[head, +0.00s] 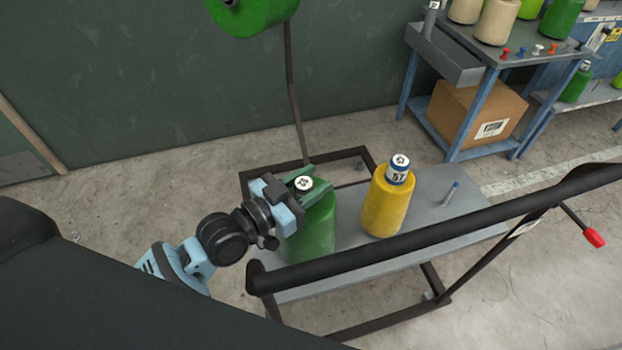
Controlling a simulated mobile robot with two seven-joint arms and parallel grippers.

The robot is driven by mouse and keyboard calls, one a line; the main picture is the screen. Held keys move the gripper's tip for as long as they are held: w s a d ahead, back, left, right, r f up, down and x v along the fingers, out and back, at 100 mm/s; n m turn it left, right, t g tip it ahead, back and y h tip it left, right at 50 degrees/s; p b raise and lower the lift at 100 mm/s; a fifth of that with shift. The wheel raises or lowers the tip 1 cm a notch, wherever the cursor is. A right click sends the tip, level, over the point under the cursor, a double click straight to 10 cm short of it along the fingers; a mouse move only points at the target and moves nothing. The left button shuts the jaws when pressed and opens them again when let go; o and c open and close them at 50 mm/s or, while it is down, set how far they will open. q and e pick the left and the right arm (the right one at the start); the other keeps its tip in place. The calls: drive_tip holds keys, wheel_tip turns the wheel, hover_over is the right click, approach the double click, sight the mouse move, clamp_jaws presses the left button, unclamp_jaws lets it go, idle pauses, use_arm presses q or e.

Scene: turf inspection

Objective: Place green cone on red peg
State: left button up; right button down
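The green cone (317,235) stands upright on the grey shelf of the cart, its white label top showing. My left gripper (305,183) is at the top of this cone, one finger on each side of the label. The view does not show whether the fingers press on it. The cone's left side is partly hidden by my gripper, its base by the black bar. A red-tipped peg (594,238) sticks out from the cart's frame at the far right, bare. My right gripper is not in view.
A yellow cone (387,203) stands right of the green one, beside a thin blue-tipped peg (451,192). The black cart bar (430,232) crosses in front. Another green cone (250,14) hangs at the top. A table (520,50) with cones and small pegs stands back right.

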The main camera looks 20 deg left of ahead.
use_arm(q)
drive_tip(key=o, duration=0.4)
drive_tip(key=shift+r, duration=0.25)
drive_tip(key=b+v, duration=0.1)
drive_tip(key=v, duration=1.1)
drive_tip(key=shift+f, duration=0.1)
